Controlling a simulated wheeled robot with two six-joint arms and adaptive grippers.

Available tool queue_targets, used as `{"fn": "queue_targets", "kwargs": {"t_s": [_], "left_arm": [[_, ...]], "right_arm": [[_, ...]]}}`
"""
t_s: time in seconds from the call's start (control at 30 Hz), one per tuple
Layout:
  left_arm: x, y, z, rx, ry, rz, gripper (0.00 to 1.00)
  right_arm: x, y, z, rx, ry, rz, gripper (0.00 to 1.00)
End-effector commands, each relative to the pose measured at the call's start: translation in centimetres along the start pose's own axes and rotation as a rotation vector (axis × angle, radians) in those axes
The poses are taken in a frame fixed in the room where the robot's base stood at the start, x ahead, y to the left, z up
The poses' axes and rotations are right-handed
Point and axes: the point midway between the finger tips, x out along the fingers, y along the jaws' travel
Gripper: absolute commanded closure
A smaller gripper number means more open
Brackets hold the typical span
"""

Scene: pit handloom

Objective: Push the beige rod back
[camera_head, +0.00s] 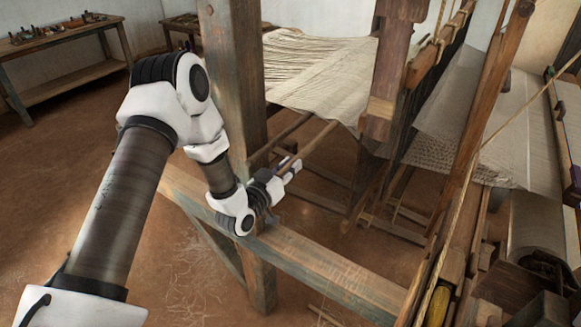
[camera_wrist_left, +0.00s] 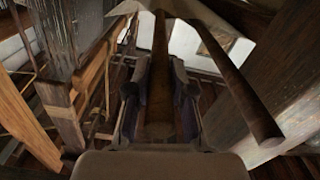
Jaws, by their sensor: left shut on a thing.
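The rod that I take for the beige rod (camera_head: 318,141) looks brownish in this light and runs from my gripper up toward the woven cloth. My left gripper (camera_head: 288,168) is shut on its near end, beside the wooden post. In the left wrist view the rod (camera_wrist_left: 160,62) lies lengthwise between the two dark-padded fingers (camera_wrist_left: 160,95). A second, similar rod (camera_wrist_left: 233,80) runs free to the right of the gripper there. It also shows in the head view (camera_head: 279,138), nearer the post. My right gripper is not in view.
A thick upright post (camera_head: 236,75) stands close to my left arm. A horizontal beam (camera_head: 320,268) passes below the gripper. The cream cloth (camera_head: 325,75) stretches behind. More loom frames (camera_head: 395,70) stand to the right. A tool bench (camera_head: 65,45) is far left.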

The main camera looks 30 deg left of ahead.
Motion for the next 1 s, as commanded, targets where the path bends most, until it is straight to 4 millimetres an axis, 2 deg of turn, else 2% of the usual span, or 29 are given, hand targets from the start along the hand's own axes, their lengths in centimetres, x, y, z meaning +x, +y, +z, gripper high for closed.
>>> {"fn": "queue_targets", "kwargs": {"t_s": [0.23,0.33,0.57,0.6,0.67,1.0], "left_arm": [[0.0,-4.3,-1.0,-0.002,0.005,-0.006,1.0],[0.0,-5.0,-1.1,0.0,0.003,-0.004,1.0],[0.0,-5.1,-1.1,0.0,0.004,-0.004,1.0],[0.0,-5.1,-1.1,0.0,0.005,-0.004,0.74],[0.0,-5.1,-1.1,0.0,0.004,-0.004,0.53],[0.0,-5.1,-1.1,0.0,0.003,-0.005,0.53]], "right_arm": [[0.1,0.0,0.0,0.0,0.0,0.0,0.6],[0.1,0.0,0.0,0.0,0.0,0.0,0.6],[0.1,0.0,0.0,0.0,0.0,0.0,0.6],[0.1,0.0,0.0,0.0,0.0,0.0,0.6],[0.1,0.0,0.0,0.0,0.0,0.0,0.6],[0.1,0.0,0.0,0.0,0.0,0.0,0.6]]}}
